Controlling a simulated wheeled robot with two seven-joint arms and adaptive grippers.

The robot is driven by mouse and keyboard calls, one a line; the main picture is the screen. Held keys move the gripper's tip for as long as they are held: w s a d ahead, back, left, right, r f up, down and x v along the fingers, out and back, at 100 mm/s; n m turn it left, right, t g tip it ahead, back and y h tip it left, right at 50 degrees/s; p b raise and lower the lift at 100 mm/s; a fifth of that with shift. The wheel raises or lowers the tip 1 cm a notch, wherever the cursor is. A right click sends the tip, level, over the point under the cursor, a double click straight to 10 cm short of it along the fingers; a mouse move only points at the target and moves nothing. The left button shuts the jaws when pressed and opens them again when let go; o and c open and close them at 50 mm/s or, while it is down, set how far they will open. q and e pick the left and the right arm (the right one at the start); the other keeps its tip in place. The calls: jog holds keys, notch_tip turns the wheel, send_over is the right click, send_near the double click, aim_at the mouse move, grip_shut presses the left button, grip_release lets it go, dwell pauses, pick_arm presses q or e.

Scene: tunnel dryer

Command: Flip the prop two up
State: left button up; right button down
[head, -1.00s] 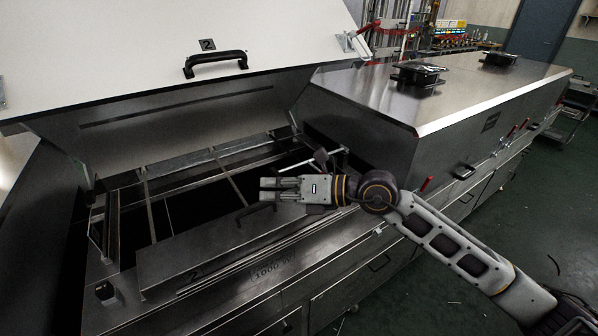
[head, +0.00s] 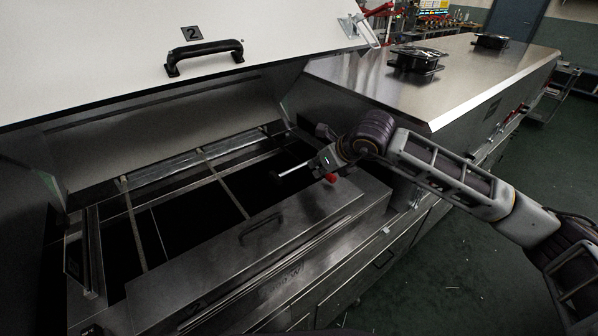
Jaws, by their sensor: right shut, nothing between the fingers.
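The raised lid marked 2 (head: 130,50) stands open over the dryer bay, with a black handle (head: 204,57) on its outer face. A bright thin rod (head: 294,170), which looks like the prop, lies low at the right end of the bay opening. Part of it is hidden behind my right gripper (head: 322,160). The gripper is at the right end of the bay, seen foreshortened, shut with nothing held. It overlaps the rod in the picture; I cannot tell whether they touch. My left gripper is out of view.
The open bay has a frame of thin bars (head: 225,190) over a dark interior. A front panel with a handle (head: 262,228) runs along its near side. A closed neighbouring hood (head: 440,75) stands to the right. A red knob (head: 331,178) shows beside the gripper.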

jog(key=shift+w+d, duration=0.1)
jog(key=shift+d, duration=0.05)
jog(key=shift+x, duration=0.85)
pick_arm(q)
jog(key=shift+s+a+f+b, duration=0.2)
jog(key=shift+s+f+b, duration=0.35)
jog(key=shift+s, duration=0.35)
pick_arm(e)
jog(key=x, duration=0.8)
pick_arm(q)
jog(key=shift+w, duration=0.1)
pick_arm(e)
jog(key=shift+w, duration=0.1)
